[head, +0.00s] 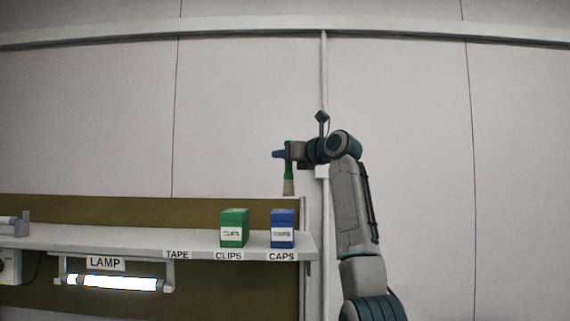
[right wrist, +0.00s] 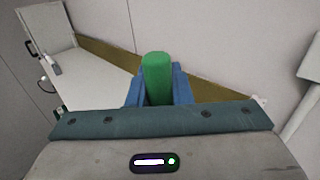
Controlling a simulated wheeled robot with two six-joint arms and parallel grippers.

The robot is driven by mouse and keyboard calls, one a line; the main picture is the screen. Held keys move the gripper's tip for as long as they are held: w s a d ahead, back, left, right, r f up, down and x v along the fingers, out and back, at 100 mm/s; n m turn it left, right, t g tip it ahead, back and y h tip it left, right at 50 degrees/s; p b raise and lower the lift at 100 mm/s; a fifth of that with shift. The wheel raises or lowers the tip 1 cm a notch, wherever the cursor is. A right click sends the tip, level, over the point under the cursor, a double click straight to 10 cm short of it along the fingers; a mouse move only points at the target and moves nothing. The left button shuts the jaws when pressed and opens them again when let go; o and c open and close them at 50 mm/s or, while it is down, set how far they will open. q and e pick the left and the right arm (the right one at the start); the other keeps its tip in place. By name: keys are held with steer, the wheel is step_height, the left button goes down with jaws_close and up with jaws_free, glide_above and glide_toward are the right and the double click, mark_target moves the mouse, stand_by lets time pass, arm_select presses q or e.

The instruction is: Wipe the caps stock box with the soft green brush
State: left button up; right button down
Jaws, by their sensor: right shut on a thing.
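The caps stock box (head: 283,229) is a blue box with a white label, standing on the shelf above the CAPS tag. My right gripper (head: 288,155) is shut on the soft green brush (head: 288,172) and holds it upright, bristles down. The pale bristles end above the blue box, apart from it. In the right wrist view, the brush's green handle (right wrist: 156,75) stands between the blue fingers of my right gripper (right wrist: 158,85); the bristles are hidden there. My left gripper is in neither view.
A green CLIPS box (head: 234,228) stands left of the blue box with a gap between. The shelf (head: 130,240) ends just right of the blue box. The TAPE place is empty. A lit lamp (head: 112,283) hangs below the shelf. A wall is behind.

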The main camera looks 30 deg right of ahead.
steer(key=r, duration=0.3)
steer(key=shift+s+d+r, duration=0.25)
steer(key=shift+r, duration=0.15)
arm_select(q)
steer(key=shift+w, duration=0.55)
arm_select(e)
steer(key=shift+w+a, duration=0.15)
steer(key=shift+w, duration=0.1)
steer(key=shift+s, duration=0.15)
